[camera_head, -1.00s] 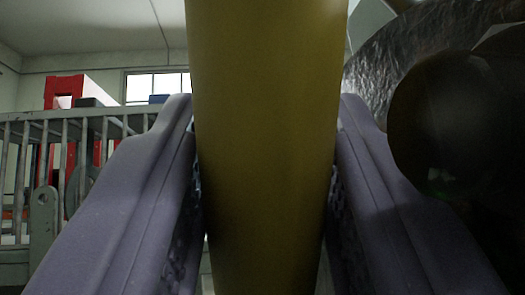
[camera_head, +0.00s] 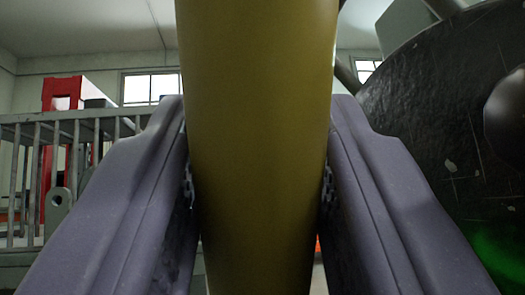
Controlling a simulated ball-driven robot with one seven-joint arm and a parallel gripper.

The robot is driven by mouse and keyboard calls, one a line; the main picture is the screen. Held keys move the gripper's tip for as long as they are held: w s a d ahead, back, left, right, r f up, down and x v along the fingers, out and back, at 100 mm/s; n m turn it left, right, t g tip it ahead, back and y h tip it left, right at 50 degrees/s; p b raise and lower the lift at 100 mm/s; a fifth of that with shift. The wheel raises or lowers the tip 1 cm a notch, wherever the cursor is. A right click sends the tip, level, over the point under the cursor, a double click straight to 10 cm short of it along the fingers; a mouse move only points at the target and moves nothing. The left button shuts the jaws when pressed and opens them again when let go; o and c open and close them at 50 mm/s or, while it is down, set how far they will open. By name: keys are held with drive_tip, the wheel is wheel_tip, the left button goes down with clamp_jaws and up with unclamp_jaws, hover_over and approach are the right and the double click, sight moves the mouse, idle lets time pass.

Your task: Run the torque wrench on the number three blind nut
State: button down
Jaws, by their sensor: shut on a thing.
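My gripper (camera_head: 258,165) fills the lower part of the view, with one grey-purple finger on each side. It is shut on a thick yellow cylindrical bar (camera_head: 260,100), which may be the torque wrench's handle. The bar runs from the top edge to the bottom edge between the fingers, and both of its ends are out of view. At the right is a large dark round plate (camera_head: 430,130), with a dark rounded knob-like part (camera_head: 508,112) cut off by the right edge. I cannot tell whether this part is a blind nut. No number shows.
A grey railing (camera_head: 70,130) stands at the left behind the gripper. A red frame-like object (camera_head: 62,92) rises behind it. Windows (camera_head: 150,86) and a pale wall lie at the back. A green glow (camera_head: 498,255) shows low on the dark plate.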

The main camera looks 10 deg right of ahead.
drive_tip(key=shift+a+y, duration=0.3)
drive_tip(key=shift+a, duration=1.5)
